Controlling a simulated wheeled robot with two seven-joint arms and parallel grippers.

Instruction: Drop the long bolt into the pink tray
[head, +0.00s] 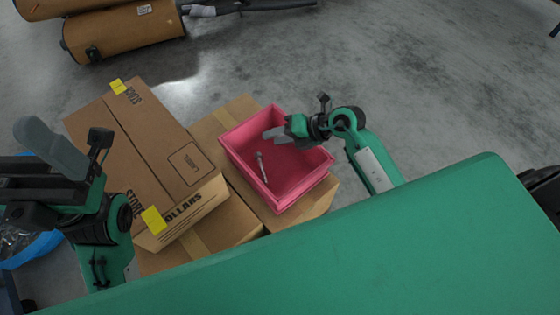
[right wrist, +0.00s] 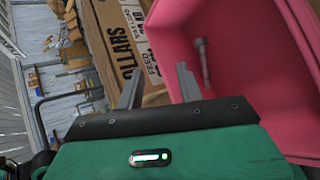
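The pink tray (head: 240,163) sits on a cardboard box in the middle of the head view. The long grey bolt (head: 262,168) is inside it, leaning or lying near its left wall. My right gripper (head: 272,134) is over the tray, beyond the bolt and apart from it. In the right wrist view its two fingers (right wrist: 158,88) are spread with nothing between them. The bolt (right wrist: 203,62) shows there against the pink tray (right wrist: 172,35), just right of the right finger. My left gripper (head: 52,148) is at the left edge, over the boxes' left side; its finger gap is hidden.
A large cardboard box (head: 150,150) with yellow tape stands left of the tray. Lower boxes (head: 215,228) lie under and beside them. My green body fills the bottom. Brown mufflers (head: 125,32) lie at the back left. Grey floor is clear at the back right.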

